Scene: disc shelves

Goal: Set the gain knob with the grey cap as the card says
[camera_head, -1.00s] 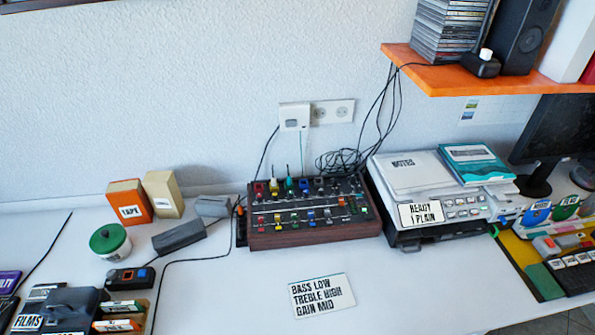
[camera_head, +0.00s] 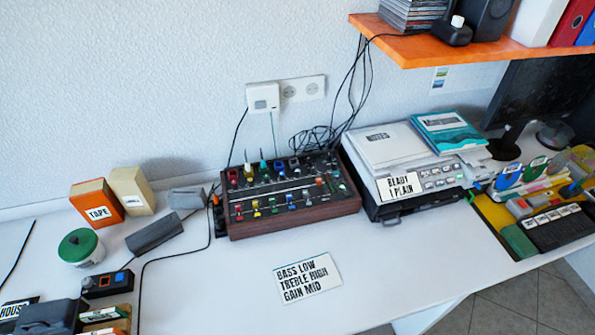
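The mixer (camera_head: 290,212), a dark box with wooden sides, stands on the white desk near the wall. Its top carries rows of small coloured knobs; a greyish one (camera_head: 294,162) shows in the back row, but I cannot tell whether it is the gain knob or where it points. The white card (camera_head: 308,279) lies flat on the desk in front of the mixer and reads "BASS LOW, TREBLE HIGH, GAIN MID". Neither of my grippers is in view.
A printer (camera_head: 400,210) with a "READY 1 PLAIN" sign stands right of the mixer. A grey block (camera_head: 154,232), a green-lidded jar (camera_head: 80,247) and a TAPE box (camera_head: 97,203) are at left. An orange shelf (camera_head: 440,47) overhangs the right. Desk around the card is clear.

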